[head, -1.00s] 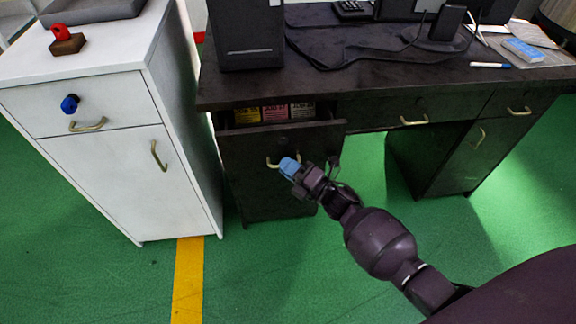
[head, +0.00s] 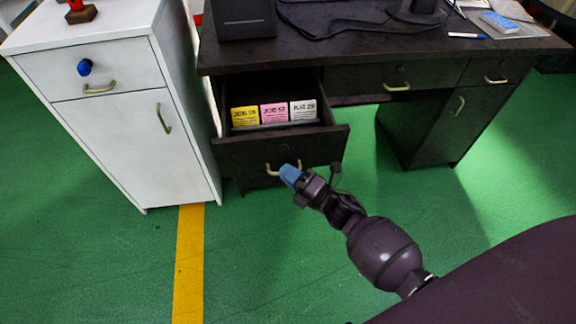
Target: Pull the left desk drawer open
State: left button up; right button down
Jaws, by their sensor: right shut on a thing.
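The left desk drawer (head: 240,152) of the dark desk (head: 330,62) stands well open. Inside it, a yellow box (head: 244,116), a pink box (head: 274,113) and a white box (head: 303,110) stand in a row. The drawer's brass handle (head: 272,171) is on its front. My right gripper (head: 289,173) has blue fingertips and is shut on the handle's right part, which the fingertips partly hide. My left gripper is not in view.
A white cabinet (head: 115,110) with a blue knob (head: 84,67) stands to the left, close beside the drawer. A computer case (head: 243,18) and cables are on the desktop. The green floor in front is clear, with a yellow stripe (head: 189,260).

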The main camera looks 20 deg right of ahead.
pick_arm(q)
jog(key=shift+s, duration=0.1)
pick_arm(e)
jog(key=shift+s+a, duration=0.15)
jog(key=shift+s, duration=0.25)
jog(key=c, duration=1.2)
grip_release()
pick_arm(q)
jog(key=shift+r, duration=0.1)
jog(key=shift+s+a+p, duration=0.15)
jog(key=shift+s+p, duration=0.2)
jog(key=shift+p, duration=0.1)
pick_arm(e)
jog(key=v, duration=1)
jog(key=shift+s, duration=0.35)
